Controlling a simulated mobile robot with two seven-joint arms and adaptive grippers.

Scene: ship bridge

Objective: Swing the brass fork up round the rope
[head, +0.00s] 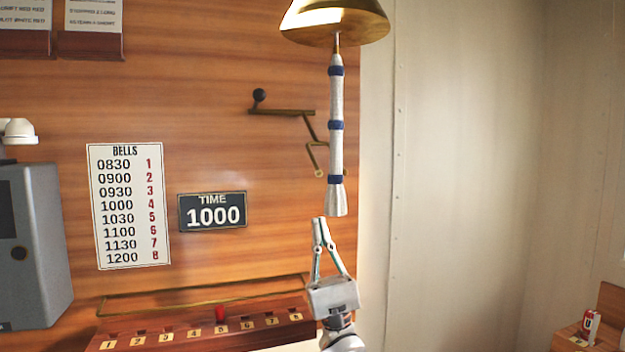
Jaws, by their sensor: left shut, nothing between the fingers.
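The bell rope (337,150) is white with blue bands and hangs straight down from a brass bell (335,22) at the top of the head view. The brass fork (285,111) is on the wood panel just left of the rope. A bar with a dark knob (259,95) runs to the left, and bent prongs reach down beside the rope. The rope hides part of the prongs, so I cannot tell whether they touch it. My left gripper (319,220) is shut and empty, pointing up just below the rope's lower end. My right gripper is not in view.
A wooden rack (205,326) with numbered slots and a red peg (221,314) lies below, left of my gripper. A bells chart (130,205) and a time plate (212,211) are on the panel. A grey box (35,245) stands far left. The pale wall at right is clear.

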